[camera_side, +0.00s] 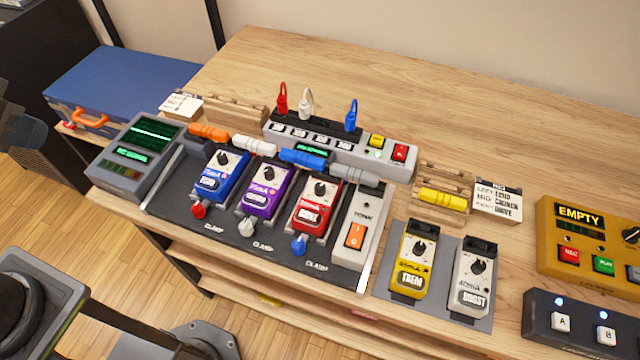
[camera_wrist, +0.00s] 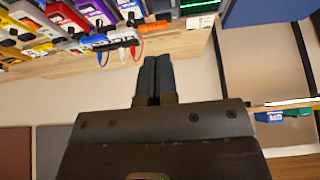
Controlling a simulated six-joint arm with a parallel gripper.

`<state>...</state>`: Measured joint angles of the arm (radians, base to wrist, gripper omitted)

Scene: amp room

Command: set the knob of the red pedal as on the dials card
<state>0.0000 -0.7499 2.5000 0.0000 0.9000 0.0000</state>
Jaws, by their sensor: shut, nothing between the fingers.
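The red pedal (camera_side: 307,217) sits third on the dark pedalboard, with a black knob (camera_side: 320,189) on its top face. Its knob pointer is too small to read. It also shows in the wrist view (camera_wrist: 62,16), at the top left. A white card (camera_side: 180,105) stands at the back left beside the blue case; its print is unreadable. Another white card (camera_side: 498,200) at the right carries lines of words. I cannot tell for sure which is the dials card. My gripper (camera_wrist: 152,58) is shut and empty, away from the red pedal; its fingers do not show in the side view.
Blue (camera_side: 220,173) and purple (camera_side: 264,189) pedals stand left of the red one, a white switch unit (camera_side: 356,230) right. Coloured plugs and a grey power strip (camera_side: 340,148) lie behind. Yellow (camera_side: 412,260) and white (camera_side: 471,278) pedals stand on a grey mat. The back table is clear.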

